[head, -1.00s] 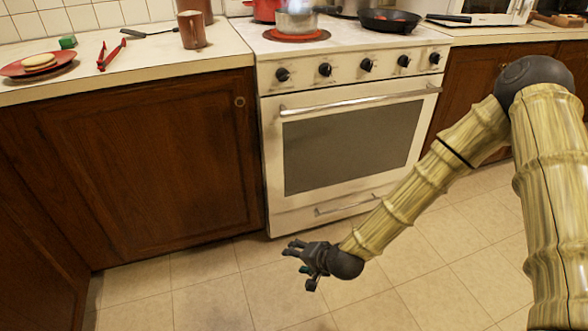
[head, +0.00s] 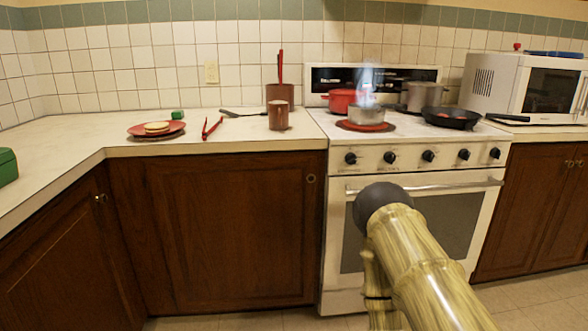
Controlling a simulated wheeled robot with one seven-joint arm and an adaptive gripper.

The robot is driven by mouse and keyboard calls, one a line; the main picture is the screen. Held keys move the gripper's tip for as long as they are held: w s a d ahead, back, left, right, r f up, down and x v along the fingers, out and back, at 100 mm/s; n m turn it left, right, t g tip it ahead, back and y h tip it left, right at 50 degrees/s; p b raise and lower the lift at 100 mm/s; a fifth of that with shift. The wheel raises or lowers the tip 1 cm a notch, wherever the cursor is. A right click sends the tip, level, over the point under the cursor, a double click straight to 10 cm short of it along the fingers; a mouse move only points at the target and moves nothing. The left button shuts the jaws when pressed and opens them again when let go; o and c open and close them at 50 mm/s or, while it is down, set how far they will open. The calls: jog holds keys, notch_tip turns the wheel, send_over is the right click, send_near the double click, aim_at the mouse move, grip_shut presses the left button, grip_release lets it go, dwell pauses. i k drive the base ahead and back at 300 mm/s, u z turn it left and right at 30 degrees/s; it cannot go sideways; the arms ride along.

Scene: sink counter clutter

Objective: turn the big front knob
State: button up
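The white stove (head: 400,180) stands right of centre. Several black knobs run in a row along its front panel: a far left knob (head: 351,158), a second (head: 389,157), a middle knob (head: 428,156), a fourth (head: 463,154) and a far right knob (head: 495,153). They look about the same size, so I cannot tell which is the big one. My arm (head: 415,260) rises in front of the oven door, its dark joint below the knobs. My gripper is not in view. Nothing is seen touching the knobs.
A steaming pot (head: 366,115) sits on a glowing red burner (head: 366,126). A red pot (head: 342,99), a grey pot (head: 425,96) and a black pan (head: 452,117) share the stovetop. The oven handle (head: 425,186) sticks out below the knobs. A brown mug (head: 278,115) stands left on the counter.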

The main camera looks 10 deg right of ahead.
aim_at(350, 158)
jog(key=u, duration=1.1)
jog(key=i, duration=0.75)
jog(key=z, duration=0.7)
jog(key=i, duration=0.65)
jog(key=z, duration=0.6)
